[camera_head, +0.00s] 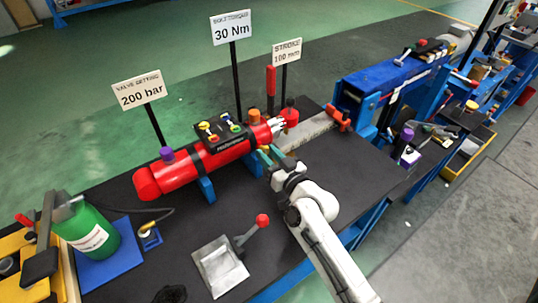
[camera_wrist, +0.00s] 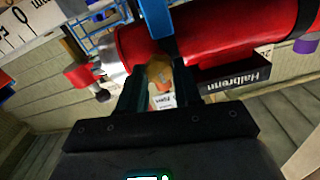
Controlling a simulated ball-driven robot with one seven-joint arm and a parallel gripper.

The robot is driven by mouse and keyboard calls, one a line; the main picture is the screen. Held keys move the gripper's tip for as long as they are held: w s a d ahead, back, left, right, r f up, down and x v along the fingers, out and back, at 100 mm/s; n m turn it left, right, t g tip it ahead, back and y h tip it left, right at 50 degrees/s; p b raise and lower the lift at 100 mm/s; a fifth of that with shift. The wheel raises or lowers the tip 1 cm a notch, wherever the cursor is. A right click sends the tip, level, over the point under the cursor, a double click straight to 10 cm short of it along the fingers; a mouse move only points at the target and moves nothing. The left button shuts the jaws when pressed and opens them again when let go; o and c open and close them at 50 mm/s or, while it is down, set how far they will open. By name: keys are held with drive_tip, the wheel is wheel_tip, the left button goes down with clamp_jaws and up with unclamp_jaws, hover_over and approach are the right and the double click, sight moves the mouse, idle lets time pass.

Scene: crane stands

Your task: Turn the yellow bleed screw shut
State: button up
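The red cylinder (camera_head: 185,172) lies on the black bench top, with a black block (camera_head: 222,139) on it carrying small coloured knobs, one of them yellow (camera_head: 204,126). I cannot tell for sure which part is the bleed screw. My gripper (camera_head: 268,155) is beside the rod end of the cylinder, at its near side, with its teal fingers apart. In the wrist view my gripper (camera_wrist: 160,84) has a small orange-yellow part (camera_wrist: 160,75) in the gap between its fingers. I cannot tell whether they touch it. The red cylinder also fills the top there (camera_wrist: 235,30).
Signs on posts stand behind the cylinder: 200 bar (camera_head: 142,92), 30 Nm (camera_head: 232,28) and 100 mm (camera_head: 287,50). A red-knobbed lever (camera_head: 262,221) on a metal plate stands in front. A green canister (camera_head: 88,232) is at left.

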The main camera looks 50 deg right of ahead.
drive_tip(key=c, duration=0.5)
drive_tip(key=shift+m, duration=0.8)
drive_tip(key=shift+c, duration=0.2)
drive_tip(key=o, duration=1.1)
drive_tip(key=shift+c, duration=0.2)
drive_tip(key=b+v, duration=0.2)
drive_tip(key=v, duration=0.8)
drive_tip(key=shift+s, duration=0.4)
